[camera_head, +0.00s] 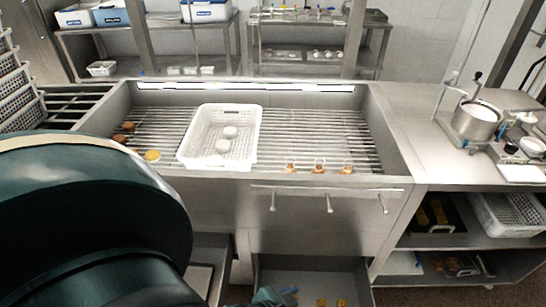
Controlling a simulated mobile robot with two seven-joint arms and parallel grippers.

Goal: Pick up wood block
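I cannot tell any thing here for certain as the wood block. Small orange-brown pieces (319,166) sit at the front edge of the slatted sink rack, right of the white perforated basket (187,150). More small brown and yellow pieces (152,155) lie left of the basket. They are too small to tell their material. Neither gripper's fingers show.
The steel sink (382,120) has raised walls around the slatted rack (310,130). A pot (476,119) stands on the right counter, with baskets (508,214) on shelves below. The rack's right half is largely clear.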

